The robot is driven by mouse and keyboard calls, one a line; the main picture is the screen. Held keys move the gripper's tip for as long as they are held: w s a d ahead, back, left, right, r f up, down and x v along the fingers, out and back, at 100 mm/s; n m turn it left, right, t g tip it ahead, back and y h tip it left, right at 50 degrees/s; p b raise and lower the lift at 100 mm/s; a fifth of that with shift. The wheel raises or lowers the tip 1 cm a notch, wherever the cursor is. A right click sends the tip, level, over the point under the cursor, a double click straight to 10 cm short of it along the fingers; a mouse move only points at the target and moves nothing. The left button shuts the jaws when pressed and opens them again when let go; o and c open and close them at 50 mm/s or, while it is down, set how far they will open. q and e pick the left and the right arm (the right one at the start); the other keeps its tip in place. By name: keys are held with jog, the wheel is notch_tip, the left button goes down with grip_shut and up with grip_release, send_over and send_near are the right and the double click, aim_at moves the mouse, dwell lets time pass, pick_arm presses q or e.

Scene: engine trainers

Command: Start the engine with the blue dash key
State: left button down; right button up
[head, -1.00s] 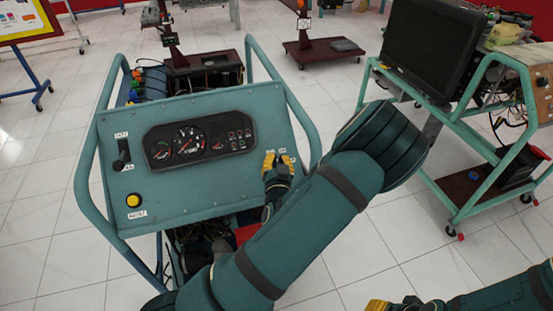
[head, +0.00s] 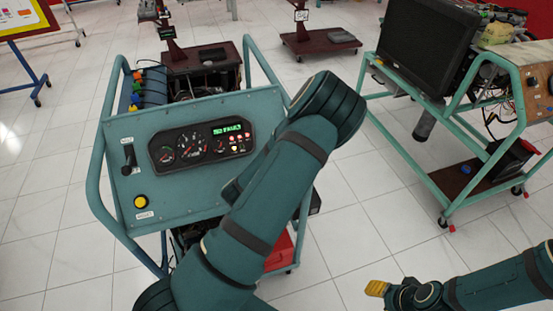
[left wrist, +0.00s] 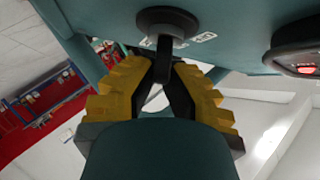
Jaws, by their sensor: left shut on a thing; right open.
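The teal dash panel (head: 215,190) carries a gauge cluster (head: 190,148), whose display glows green with red lamps lit. A yellow button (head: 141,201) and a black lever (head: 128,157) are at its left. In the left wrist view, my left gripper (left wrist: 163,80) has its yellow-padded fingers shut on the dash key (left wrist: 164,56), which looks dark here. The key's shaft reaches the round black ignition switch (left wrist: 167,20) on the panel. In the head view my left arm hides key, switch and left gripper. My right gripper (head: 377,288) is empty and open, low at right, away from the panel.
The engine trainer's tubular frame (head: 92,170) surrounds the panel. A second trainer with a black screen (head: 425,45) stands at right. A dark red wheeled stand (head: 318,42) is behind. White tiled floor (head: 350,215) lies clear between the trainers.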

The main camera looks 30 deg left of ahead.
pick_arm(q)
jog(key=shift+m+g+h+p, duration=0.3)
jog(key=shift+m+h+p, duration=0.2)
jog(key=shift+m, duration=0.2)
jog(key=shift+d, duration=0.1)
jog(key=c, duration=1)
grip_release()
jog(key=shift+w, duration=0.1)
jog(key=v, duration=0.7)
jog(key=shift+s+r, duration=0.15)
jog(key=shift+s, duration=0.1)
